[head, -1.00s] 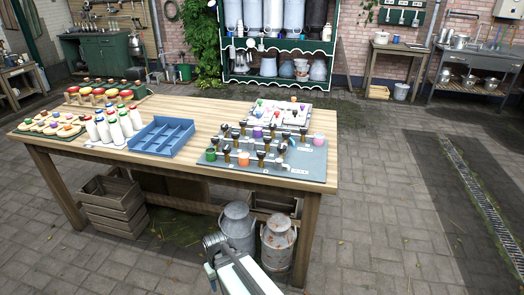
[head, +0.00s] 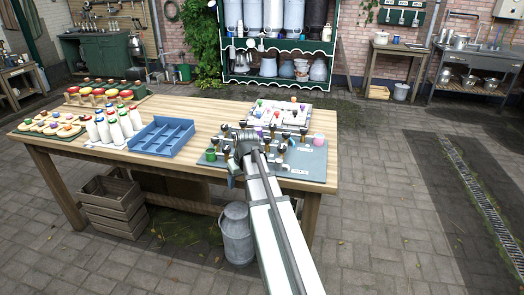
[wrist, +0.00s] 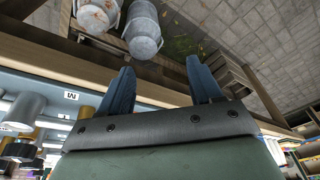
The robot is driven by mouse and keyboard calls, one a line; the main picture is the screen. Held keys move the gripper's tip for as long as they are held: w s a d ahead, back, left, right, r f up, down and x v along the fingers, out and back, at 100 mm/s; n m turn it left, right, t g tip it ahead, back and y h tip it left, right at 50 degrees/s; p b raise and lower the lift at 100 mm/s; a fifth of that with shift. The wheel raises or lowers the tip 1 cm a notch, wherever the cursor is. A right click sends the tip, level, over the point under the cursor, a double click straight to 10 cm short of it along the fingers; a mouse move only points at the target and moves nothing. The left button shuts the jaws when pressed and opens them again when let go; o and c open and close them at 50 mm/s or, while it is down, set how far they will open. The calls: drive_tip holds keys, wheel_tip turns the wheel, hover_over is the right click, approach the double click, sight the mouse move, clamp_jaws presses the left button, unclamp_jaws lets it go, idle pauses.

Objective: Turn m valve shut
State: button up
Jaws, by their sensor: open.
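A grey-blue board (head: 318,166) with several black-topped, brass-stemmed valves (head: 282,148) lies at the right front of the wooden table. I cannot tell which one is the m valve; their letters are too small in the head view. The wrist view shows a white label (wrist: 71,96) with a letter like M or W, near a grey cylinder (wrist: 24,112) and brass posts. My gripper (wrist: 160,66) is open and empty, its blue fingers apart over the table's front edge. In the head view it (head: 233,179) is at the board's front, and my arm hides some valves.
A blue divided tray (head: 161,138) and milk bottles (head: 113,128) stand left of the board. A white board with coloured pieces (head: 278,114) lies behind it. A wooden crate (head: 113,205) and a metal churn (head: 237,235) stand below the table edge.

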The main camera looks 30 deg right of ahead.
drive_tip(key=d+r+t, duration=0.1)
drive_tip(key=d+r, duration=0.5)
drive_tip(key=r, duration=0.3)
drive_tip(key=d+r+t, duration=0.1)
drive_tip(key=d+r, duration=0.6)
drive_tip(key=r, duration=0.3)
drive_tip(key=x, duration=1.3)
drive_tip(key=shift+s+f, duration=0.2)
drive_tip(key=shift+f, duration=0.3)
drive_tip(key=shift+c, duration=0.3)
drive_tip(key=c, duration=1)
